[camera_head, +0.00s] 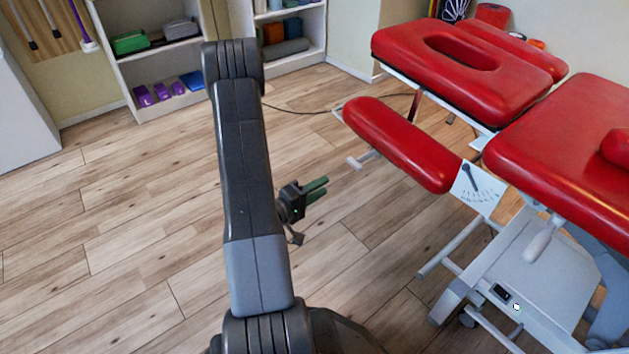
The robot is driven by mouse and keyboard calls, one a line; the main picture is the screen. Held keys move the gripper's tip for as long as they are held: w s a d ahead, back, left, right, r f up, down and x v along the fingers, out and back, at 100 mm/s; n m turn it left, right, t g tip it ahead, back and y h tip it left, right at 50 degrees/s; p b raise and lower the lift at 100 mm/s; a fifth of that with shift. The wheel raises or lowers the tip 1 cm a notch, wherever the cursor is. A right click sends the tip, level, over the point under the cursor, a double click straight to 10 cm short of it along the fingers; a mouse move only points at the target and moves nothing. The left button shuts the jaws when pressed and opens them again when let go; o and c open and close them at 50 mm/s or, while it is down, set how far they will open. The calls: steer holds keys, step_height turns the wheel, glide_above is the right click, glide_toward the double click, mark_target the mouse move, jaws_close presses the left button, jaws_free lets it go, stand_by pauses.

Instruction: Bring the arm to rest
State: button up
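My arm (247,160) rises from the bottom middle of the head view and folds over at its upper end. My gripper (319,188) shows to the right of the arm, over the wooden floor. Its dark body is partly hidden behind the arm link. Its green fingers point right, towards the red treatment table, and are clear of it. The fingers look close together, but I cannot tell whether they are open or shut. I see no object held at the fingertips.
A red treatment table (560,150) with a white metal frame fills the right side. Shelves (160,60) with boxes and purple items stand at the back. A cable (300,111) lies on the floor. The wooden floor (110,240) at left is clear.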

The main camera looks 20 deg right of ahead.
mark_target(355, 168)
steer(key=b+x, duration=0.2)
steer(key=x, duration=1.2)
steer(key=shift+s+b, duration=0.1)
steer(key=shift+b, duration=0.2)
